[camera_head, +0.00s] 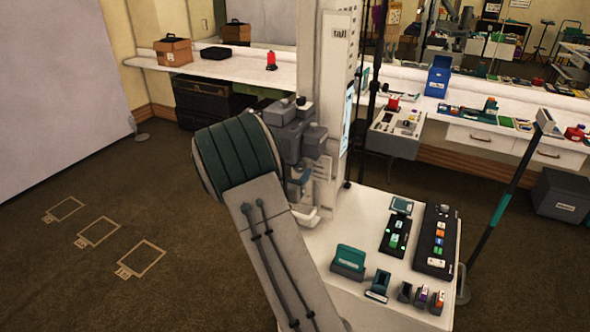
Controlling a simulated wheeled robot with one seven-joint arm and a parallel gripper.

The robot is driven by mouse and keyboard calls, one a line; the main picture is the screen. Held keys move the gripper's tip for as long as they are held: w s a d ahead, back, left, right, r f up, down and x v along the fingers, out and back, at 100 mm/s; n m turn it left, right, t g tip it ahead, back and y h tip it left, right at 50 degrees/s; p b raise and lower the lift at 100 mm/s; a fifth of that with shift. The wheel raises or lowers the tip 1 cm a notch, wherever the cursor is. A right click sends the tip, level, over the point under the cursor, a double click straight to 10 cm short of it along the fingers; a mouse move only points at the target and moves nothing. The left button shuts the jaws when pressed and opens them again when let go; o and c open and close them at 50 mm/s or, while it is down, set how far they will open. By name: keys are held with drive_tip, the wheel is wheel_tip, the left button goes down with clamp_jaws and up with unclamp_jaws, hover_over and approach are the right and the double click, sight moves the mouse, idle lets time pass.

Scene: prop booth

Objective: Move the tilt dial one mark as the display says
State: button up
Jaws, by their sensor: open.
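A grey control box (397,130) with a red knob (393,103) and small dark controls stands at the front edge of the back counter. Its markings are too small to read, and I cannot tell which control is the tilt dial. A lit pale-blue display (347,122) sits on the side of a tall white column; its text is unreadable. My gripper (303,203) appears beyond my dark-green-banded arm, in front of the column. It is open, apart from the control box, with no held thing visible. My arm partly hides it.
A white table (349,217) at right holds a dark button panel (437,242), a second panel (394,238), a small screen (401,205) and several small holders. A slanted pole (497,215) stands right of it. Open floor with outlined marks (140,258) lies at left.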

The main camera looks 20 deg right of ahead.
drive_tip(key=shift+w+d, duration=0.15)
drive_tip(key=shift+d, duration=0.05)
drive_tip(key=c, duration=1)
drive_tip(key=shift+n+p, duration=0.6)
drive_tip(key=shift+n, duration=1.4)
drive_tip(key=o, duration=1)
